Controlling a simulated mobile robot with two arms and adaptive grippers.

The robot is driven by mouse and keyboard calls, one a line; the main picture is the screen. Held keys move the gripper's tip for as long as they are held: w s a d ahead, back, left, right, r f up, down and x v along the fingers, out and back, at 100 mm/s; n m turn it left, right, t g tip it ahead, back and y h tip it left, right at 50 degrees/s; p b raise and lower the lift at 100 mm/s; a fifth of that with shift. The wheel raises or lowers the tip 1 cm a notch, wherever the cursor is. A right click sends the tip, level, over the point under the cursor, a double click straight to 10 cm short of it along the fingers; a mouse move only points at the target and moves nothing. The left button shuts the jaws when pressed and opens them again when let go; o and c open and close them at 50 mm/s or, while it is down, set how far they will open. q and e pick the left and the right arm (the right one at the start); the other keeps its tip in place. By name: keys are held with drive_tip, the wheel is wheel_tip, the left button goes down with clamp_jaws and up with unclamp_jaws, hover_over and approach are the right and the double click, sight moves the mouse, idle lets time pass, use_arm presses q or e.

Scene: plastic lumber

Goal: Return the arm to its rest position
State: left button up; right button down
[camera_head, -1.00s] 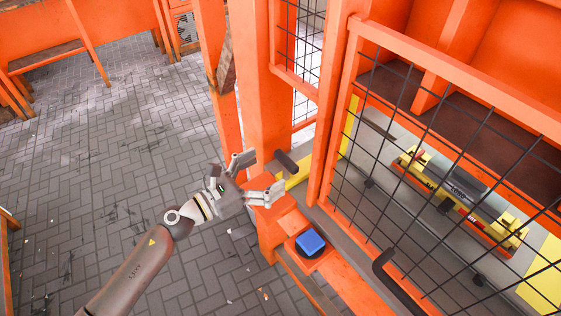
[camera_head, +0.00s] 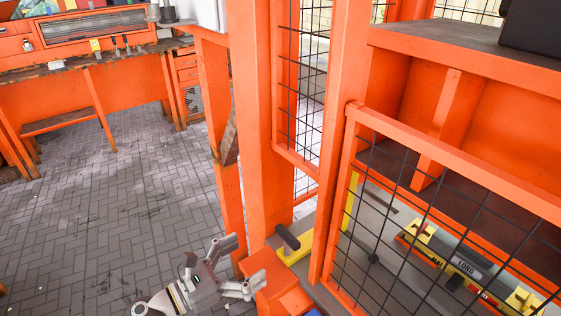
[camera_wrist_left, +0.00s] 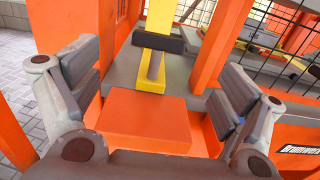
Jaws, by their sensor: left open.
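My left gripper (camera_head: 240,266) is at the bottom of the head view, beside an orange box (camera_head: 272,280) at the foot of an orange post. In the left wrist view the open fingers of my left gripper (camera_wrist_left: 160,95) frame the top of the orange box (camera_wrist_left: 148,120). Whether a finger touches the box cannot be told. A blue block (camera_head: 313,312) shows only as a sliver at the bottom edge. My right gripper is not in view.
An orange mesh gate (camera_head: 440,190) and a tall orange post (camera_head: 258,130) stand close to the right of the arm. A yellow machine (camera_head: 460,265) lies behind the mesh. Grey paved floor (camera_head: 110,220) is open on the left, with a workbench (camera_head: 90,90) beyond.

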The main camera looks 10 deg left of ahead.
use_arm(q)
drive_tip(key=w+a+r+n+t+y, duration=0.3)
drive_tip(key=a+n+t+y, duration=0.5)
drive_tip(key=n, duration=0.9)
drive_tip(key=s+a+f+n+g+y, duration=0.5)
drive_tip(key=s+f+n+g+y, duration=0.25)
drive_tip(key=n, duration=0.85)
drive_tip(key=s+d+f+n+g+h, duration=0.25)
drive_tip(key=s+f+n+g, duration=0.2)
drive_tip(key=s, duration=0.35)
drive_tip(key=s+d+f+n+g+h, duration=0.1)
drive_tip(key=s+d+f+n+g, duration=0.4)
drive_tip(key=s, duration=0.4)
wheel_tip(320, 180, down, 24)
drive_tip(key=g, duration=0.2)
drive_tip(key=s+a+f, duration=0.2)
drive_tip(key=s+f, duration=0.6)
drive_tip(key=s, duration=0.1)
drive_tip(key=s+a+f, duration=0.1)
drive_tip(key=s+f, duration=0.7)
drive_tip(key=f, duration=0.1)
drive_tip(key=shift+s+a+g+y, duration=0.4)
